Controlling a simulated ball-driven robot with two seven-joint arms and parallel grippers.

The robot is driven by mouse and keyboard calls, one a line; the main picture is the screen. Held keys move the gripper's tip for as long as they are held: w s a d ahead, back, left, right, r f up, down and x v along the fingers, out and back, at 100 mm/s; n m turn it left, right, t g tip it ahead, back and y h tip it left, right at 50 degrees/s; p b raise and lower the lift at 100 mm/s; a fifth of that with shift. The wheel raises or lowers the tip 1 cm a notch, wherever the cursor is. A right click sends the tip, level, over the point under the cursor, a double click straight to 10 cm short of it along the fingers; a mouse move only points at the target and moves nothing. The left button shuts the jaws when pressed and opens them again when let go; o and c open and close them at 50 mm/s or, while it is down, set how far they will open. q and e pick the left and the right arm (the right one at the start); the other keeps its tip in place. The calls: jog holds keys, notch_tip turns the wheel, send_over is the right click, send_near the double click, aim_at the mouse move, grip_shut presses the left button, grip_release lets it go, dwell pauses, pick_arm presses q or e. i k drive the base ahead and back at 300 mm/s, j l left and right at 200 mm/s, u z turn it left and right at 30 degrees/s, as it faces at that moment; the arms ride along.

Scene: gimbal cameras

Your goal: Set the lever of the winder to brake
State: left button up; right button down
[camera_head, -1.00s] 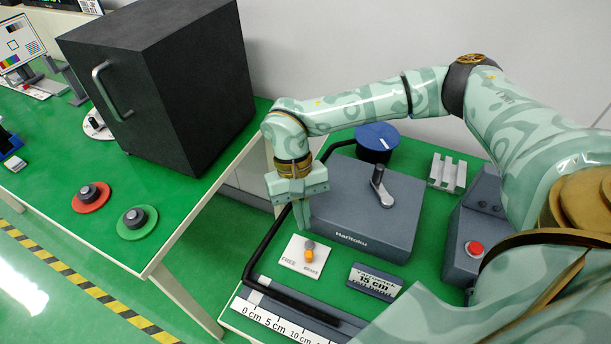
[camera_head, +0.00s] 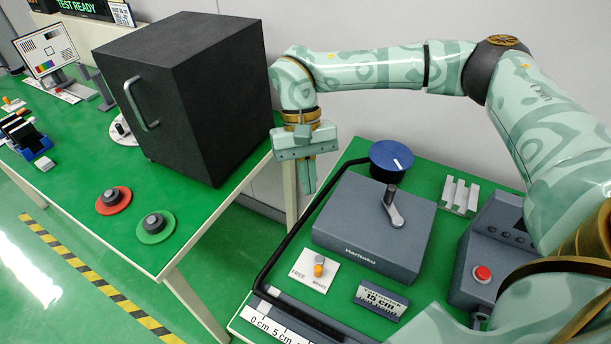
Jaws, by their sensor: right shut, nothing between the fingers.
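The winder is a dark grey box (camera_head: 365,236) marked Haritoku, with a crank on top. A white plate (camera_head: 301,261) in front of its left front corner is lettered FREE at left and BRAKE at right. The small orange-tipped lever (camera_head: 318,270) on that plate has its tip toward the BRAKE lettering. My right gripper (camera_head: 309,190) is shut and empty, fingers pointing down, beyond the lever and clear of it. Its arm comes in from the right. My left gripper is not in view.
A blue round cap (camera_head: 391,158) and a black bent rail (camera_head: 283,249) stand close by the winder. A grey box with a red button (camera_head: 482,274) is at right. A large black cabinet (camera_head: 222,110) stands on the left table, across a gap.

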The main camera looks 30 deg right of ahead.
aim_at(319, 258)
jog(key=k+j, duration=1.1)
jog(key=k, duration=0.2)
